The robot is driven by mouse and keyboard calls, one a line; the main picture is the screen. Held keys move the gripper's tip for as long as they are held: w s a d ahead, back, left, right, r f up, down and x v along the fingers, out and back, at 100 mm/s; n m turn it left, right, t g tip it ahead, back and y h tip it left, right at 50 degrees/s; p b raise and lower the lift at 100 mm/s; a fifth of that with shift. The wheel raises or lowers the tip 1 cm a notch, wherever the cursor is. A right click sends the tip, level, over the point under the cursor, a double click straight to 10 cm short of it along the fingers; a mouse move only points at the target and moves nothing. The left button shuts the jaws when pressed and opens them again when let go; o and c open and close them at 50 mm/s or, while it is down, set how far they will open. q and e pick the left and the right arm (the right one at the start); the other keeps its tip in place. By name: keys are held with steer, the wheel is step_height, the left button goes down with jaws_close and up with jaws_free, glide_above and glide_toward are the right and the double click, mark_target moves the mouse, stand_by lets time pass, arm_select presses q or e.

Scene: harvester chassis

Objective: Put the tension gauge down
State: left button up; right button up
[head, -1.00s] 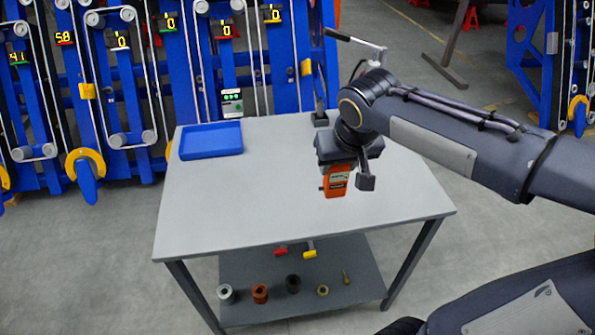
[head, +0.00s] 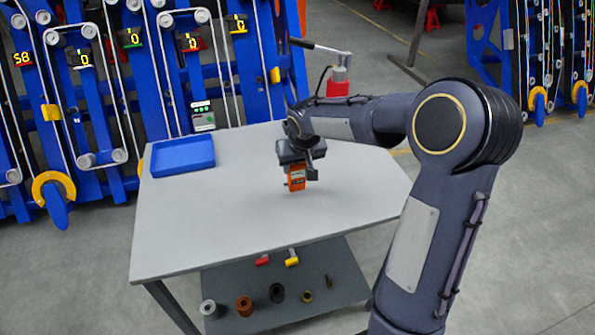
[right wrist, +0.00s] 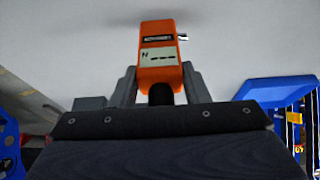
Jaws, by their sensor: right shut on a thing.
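The tension gauge (head: 296,178) is a small orange device with a pale display. My right gripper (head: 298,165) is shut on it and holds it upright over the middle of the grey table (head: 240,230). In the right wrist view the gauge (right wrist: 160,60) sits between the two fingers (right wrist: 158,88), its display showing dashes. I cannot tell whether its lower end touches the tabletop. My left gripper is not in view.
A blue tray (head: 183,156) lies at the table's back left. A lower shelf (head: 330,265) holds several small rollers and parts. Blue machine frames with belts and number displays stand behind. The table's front and left are clear.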

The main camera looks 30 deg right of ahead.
steer(key=shift+f, duration=1.2)
steer(key=shift+f, duration=0.15)
steer(key=o, duration=1.2)
